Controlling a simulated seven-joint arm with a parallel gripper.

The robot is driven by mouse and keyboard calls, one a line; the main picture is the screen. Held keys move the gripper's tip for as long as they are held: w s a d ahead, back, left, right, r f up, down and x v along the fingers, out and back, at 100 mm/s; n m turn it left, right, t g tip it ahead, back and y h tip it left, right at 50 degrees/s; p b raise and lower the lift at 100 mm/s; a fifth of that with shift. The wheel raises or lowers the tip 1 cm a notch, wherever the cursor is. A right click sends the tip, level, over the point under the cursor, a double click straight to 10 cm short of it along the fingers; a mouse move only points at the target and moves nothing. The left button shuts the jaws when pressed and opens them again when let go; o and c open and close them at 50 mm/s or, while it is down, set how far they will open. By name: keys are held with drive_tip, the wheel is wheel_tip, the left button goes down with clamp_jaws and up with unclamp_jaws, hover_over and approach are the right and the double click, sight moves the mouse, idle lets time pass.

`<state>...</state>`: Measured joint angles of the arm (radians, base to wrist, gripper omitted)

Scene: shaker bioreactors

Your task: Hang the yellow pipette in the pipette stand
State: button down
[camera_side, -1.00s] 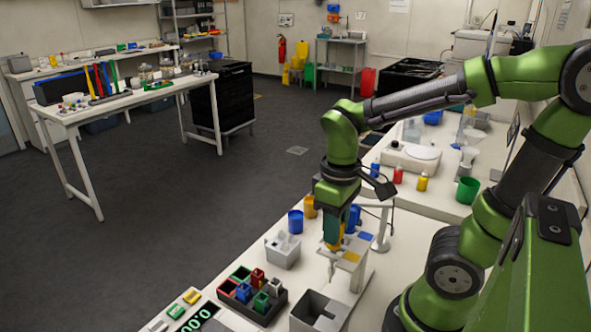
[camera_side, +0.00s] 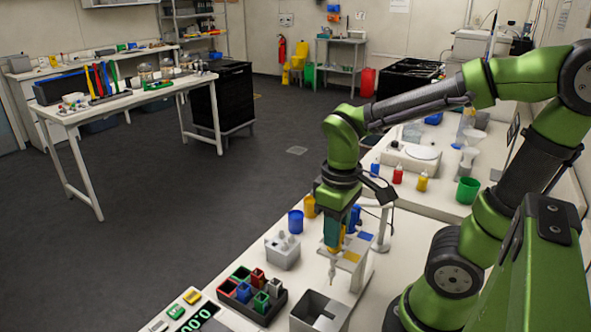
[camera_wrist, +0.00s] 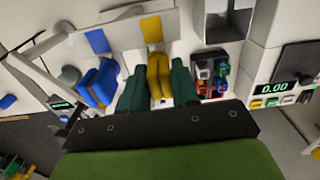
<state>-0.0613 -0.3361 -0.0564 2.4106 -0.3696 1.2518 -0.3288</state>
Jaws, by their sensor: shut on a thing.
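My gripper (camera_wrist: 158,88) has its dark green fingers shut on the yellow pipette (camera_wrist: 156,68), one finger on each side of its body. In the side view my gripper (camera_side: 340,226) points down and the pipette hangs roughly upright, its pale tip (camera_side: 331,272) lowest. The white pipette stand (camera_side: 352,268) has a yellow patch and a blue patch on top. The yellow pipette is at the stand's edge, in line with the yellow patch (camera_wrist: 151,29). Whether it touches the stand is unclear. A blue pipette (camera_wrist: 100,82) is beside it, in line with the blue patch (camera_wrist: 97,41).
A dark rack (camera_side: 252,300) of coloured pieces and a grey open box (camera_side: 320,312) stand nearer the camera. A pale grey container (camera_side: 282,252), a blue cup (camera_side: 295,222) and an amber cup (camera_side: 310,206) stand left of the gripper.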

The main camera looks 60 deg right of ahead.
drive_tip(key=shift+f, duration=0.1)
drive_tip(key=c, duration=0.8)
unclamp_jaws()
drive_tip(key=shift+r, duration=3.55)
